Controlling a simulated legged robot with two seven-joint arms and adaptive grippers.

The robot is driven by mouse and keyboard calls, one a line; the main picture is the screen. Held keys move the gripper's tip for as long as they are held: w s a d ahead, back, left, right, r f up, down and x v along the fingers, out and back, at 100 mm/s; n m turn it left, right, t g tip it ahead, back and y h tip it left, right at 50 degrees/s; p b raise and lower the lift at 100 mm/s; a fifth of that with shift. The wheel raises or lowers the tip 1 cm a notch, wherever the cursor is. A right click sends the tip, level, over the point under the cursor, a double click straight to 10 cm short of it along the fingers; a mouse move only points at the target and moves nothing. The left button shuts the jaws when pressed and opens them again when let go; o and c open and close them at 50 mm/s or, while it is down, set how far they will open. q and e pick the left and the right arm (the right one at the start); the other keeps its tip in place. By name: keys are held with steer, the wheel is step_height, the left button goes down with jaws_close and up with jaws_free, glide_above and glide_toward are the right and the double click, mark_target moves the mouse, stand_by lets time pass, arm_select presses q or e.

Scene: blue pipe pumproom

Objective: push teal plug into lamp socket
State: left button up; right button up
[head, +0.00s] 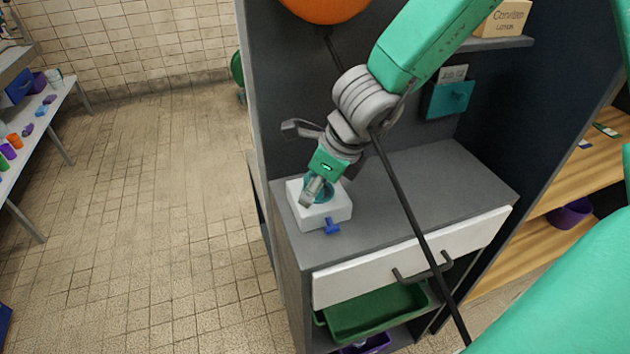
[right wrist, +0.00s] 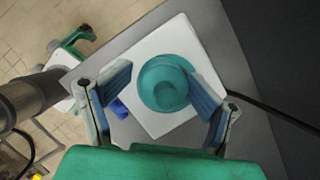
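The teal plug (right wrist: 164,86) is round and sits at the middle of the top of a white square block, the lamp socket (right wrist: 150,48). In the head view the socket (head: 330,210) stands on the grey cabinet top, and the plug is mostly hidden by my right gripper (head: 314,190). In the right wrist view my right gripper (right wrist: 158,75) is directly over the plug with its blue-grey fingers spread. The right finger overlaps the plug's edge; the left finger is beside it. I cannot tell whether they touch it. My left gripper is not in view.
A blue lever-like part (head: 332,226) is at the socket's front side. A black rod (head: 410,215) crosses before the cabinet. The cabinet top (head: 440,180) is clear to the right. Below are a white drawer (head: 400,262) and a green tray (head: 375,312). An orange round object (head: 325,8) is above.

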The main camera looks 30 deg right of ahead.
steer(key=shift+s+d+r, duration=0.1)
steer(key=shift+d+r, duration=0.15)
steer(key=shift+r, duration=0.2)
steer(key=v, duration=1)
steer(key=shift+s+r, duration=0.15)
steer(key=shift+r, duration=0.2)
steer(key=shift+s, duration=0.1)
